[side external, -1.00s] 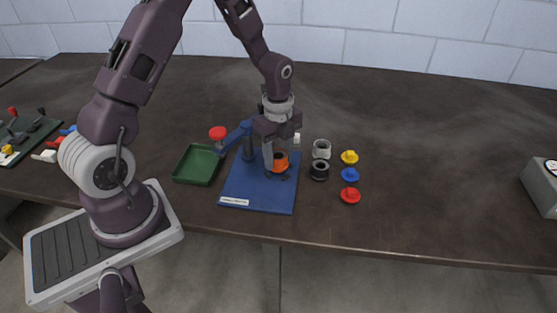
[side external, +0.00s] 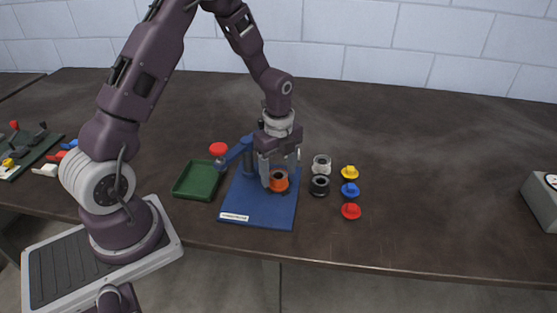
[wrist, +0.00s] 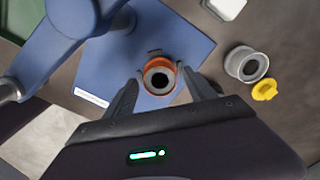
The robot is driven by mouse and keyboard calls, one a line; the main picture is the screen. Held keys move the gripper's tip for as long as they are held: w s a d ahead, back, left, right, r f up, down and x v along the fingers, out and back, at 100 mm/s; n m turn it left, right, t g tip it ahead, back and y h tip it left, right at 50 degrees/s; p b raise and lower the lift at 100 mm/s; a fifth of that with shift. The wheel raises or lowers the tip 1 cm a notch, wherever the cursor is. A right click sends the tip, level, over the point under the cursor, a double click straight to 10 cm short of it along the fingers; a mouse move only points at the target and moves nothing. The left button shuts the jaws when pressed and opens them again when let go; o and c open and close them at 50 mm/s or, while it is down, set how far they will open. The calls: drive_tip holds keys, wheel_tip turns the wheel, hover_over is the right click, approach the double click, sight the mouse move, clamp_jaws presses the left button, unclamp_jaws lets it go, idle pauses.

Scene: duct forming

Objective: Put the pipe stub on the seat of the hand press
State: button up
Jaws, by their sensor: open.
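The pipe stub (side external: 278,182), orange with a brownish upper ring and a dark bore, stands upright on the blue base of the hand press (side external: 263,208). It also shows in the wrist view (wrist: 160,66), where the press arm (wrist: 62,42) is to its left. My gripper (side external: 279,170) is directly above the stub, fingers pointing down. In the wrist view my gripper (wrist: 163,90) is open, one finger on each side of the stub with visible gaps. The seat is hidden under the stub, so how fully it sits cannot be told.
A grey fitting (side external: 321,165) and a black fitting (side external: 319,186) stand right of the press. Yellow (side external: 349,172), blue (side external: 350,190) and red (side external: 351,211) caps line up beyond them. A green tray (side external: 197,180) lies left.

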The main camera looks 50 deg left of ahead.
wheel_tip(320, 180, up, 11)
wheel_tip(320, 180, up, 6)
drive_tip(key=n+t, duration=0.1)
drive_tip(key=n, duration=0.3)
hover_over(278, 176)
drive_tip(key=s+d, duration=0.3)
drive_tip(key=s, duration=0.1)
drive_tip(key=s+d+r+n+t, duration=0.2)
drive_tip(key=s+d+r+n, duration=0.1)
drive_tip(key=s+n, duration=0.4)
drive_tip(key=s+d+r+n+t, duration=0.2)
drive_tip(key=s+r+n, duration=0.3)
drive_tip(key=s, duration=0.5)
drive_tip(key=shift+s+d+n+t, duration=0.3)
drive_tip(key=shift+d+n, duration=0.5)
drive_tip(key=shift+n, duration=0.2)
